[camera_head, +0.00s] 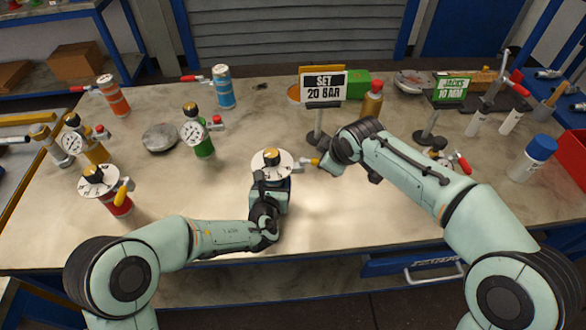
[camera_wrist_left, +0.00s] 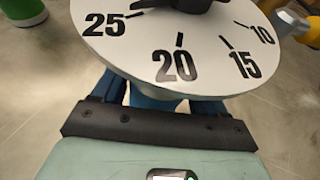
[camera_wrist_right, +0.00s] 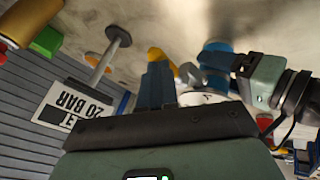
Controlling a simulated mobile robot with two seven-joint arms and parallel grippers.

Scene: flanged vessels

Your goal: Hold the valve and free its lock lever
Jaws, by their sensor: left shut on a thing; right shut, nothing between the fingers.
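The valve has a white dial (camera_head: 270,163) with a black-and-yellow knob on top and a yellow lock lever (camera_head: 309,161) at its right. My left gripper (camera_head: 271,183) is shut on the valve body below the dial, which is upright. The dial fills the top of the left wrist view (camera_wrist_left: 180,50), with 25, 20, 15 and 10 readable; the knob is mostly cut off. My right gripper (camera_head: 319,163) is shut and empty beside the lever's outer end. In the right wrist view its blue fingers (camera_wrist_right: 156,84) are together. I cannot tell whether they touch the lever.
A "SET 20 BAR" sign (camera_head: 323,88) stands behind the valve. A red vessel (camera_head: 117,204), a green vessel (camera_head: 204,148) and other dial-topped vessels stand left. A green "JACKS" sign (camera_head: 452,90) and a blue-capped bottle (camera_head: 533,157) are at right. The front of the bench is clear.

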